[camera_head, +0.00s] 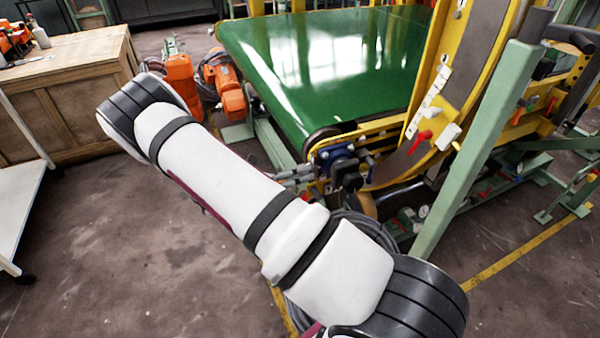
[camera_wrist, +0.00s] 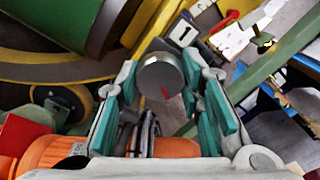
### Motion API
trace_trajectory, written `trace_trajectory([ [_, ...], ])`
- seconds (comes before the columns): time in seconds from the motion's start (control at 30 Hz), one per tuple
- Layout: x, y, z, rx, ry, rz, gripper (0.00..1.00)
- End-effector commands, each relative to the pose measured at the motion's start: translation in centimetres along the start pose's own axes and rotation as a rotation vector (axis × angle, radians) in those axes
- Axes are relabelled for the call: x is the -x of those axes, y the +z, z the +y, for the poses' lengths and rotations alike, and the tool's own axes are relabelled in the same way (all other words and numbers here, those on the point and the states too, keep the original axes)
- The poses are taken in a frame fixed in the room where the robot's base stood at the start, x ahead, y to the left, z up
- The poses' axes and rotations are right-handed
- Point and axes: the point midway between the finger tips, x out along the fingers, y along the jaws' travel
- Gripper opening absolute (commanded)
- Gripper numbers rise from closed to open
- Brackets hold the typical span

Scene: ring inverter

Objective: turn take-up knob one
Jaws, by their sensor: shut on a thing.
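Take-up knob one (camera_wrist: 158,72) is a round grey knob with a red mark low on its face. A tag with the number 1 (camera_wrist: 183,31) sits just above it in the wrist view. My gripper (camera_wrist: 163,86) is shut on the knob, with a teal-padded finger on its left and right sides. The knob's face points toward the wrist camera. In the head view, my gripper (camera_head: 312,178) is partly hidden behind my white arm, at the corner of the green belt machine; the knob cannot be clearly made out there.
The green belt (camera_head: 330,60) lies behind my gripper. A yellow frame (camera_head: 435,75) and a red-handled valve (camera_head: 420,140) stand to its right, with a slanted green post (camera_head: 480,150) beyond. Orange machines (camera_head: 182,80) and a wooden cabinet (camera_head: 75,90) stand left.

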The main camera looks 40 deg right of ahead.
Motion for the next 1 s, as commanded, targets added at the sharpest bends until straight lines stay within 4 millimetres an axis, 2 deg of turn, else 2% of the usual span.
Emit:
trace_trajectory([
  [0.2, 0.1, -0.02, 0.03, 0.168, 0.003, 0.001, 0.06],
  [0.5, 0.11, 0.01, -0.01, 0.318, 0.002, 0.0, 0.06],
  [1.0, 0.11, 0.0, -0.02, 0.37, 0.002, 0.0, 0.06],
])
